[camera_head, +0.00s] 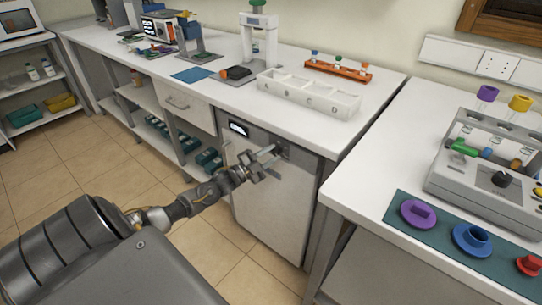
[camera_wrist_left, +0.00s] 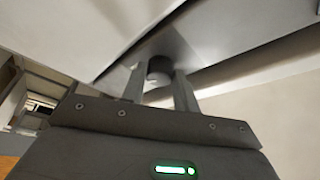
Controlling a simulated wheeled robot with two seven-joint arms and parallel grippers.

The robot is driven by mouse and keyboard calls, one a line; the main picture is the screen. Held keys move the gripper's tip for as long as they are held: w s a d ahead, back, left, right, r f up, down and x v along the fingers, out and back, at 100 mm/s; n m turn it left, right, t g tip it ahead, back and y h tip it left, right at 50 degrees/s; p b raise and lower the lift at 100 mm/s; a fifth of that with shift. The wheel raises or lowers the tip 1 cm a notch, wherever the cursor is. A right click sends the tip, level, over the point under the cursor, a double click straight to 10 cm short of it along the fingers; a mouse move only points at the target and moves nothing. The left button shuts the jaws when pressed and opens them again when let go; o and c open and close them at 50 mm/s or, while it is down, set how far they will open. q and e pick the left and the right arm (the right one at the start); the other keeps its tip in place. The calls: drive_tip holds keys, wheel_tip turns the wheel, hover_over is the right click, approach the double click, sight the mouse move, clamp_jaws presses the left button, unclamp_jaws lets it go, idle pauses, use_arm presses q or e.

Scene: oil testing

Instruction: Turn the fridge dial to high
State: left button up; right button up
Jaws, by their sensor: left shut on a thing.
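The fridge (camera_head: 270,205) is a grey-white unit under the white counter, with a small dark display (camera_head: 239,128) at its upper left. My left gripper (camera_head: 274,154) is at the upper right of the fridge front. My right gripper is not in view.
The counter edge runs just above my left gripper. A white compartment tray (camera_head: 310,95) and an orange rack (camera_head: 338,70) stand on the counter. At right, a second table holds a grey device (camera_head: 490,160) and a teal mat (camera_head: 440,233). The floor before the fridge is clear.

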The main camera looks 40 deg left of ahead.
use_arm(q)
drive_tip(key=shift+m+g+h, duration=0.3)
drive_tip(key=shift+m, duration=0.3)
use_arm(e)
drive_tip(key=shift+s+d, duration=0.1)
use_arm(q)
drive_tip(key=o, duration=0.9)
drive_tip(key=shift+o, duration=0.3)
drive_tip(key=shift+s+a+f, duration=0.1)
drive_tip(key=shift+s+a, duration=0.05)
drive_tip(key=shift+s, duration=0.2)
drive_tip(key=v, duration=1)
drive_tip(key=shift+b, duration=0.4)
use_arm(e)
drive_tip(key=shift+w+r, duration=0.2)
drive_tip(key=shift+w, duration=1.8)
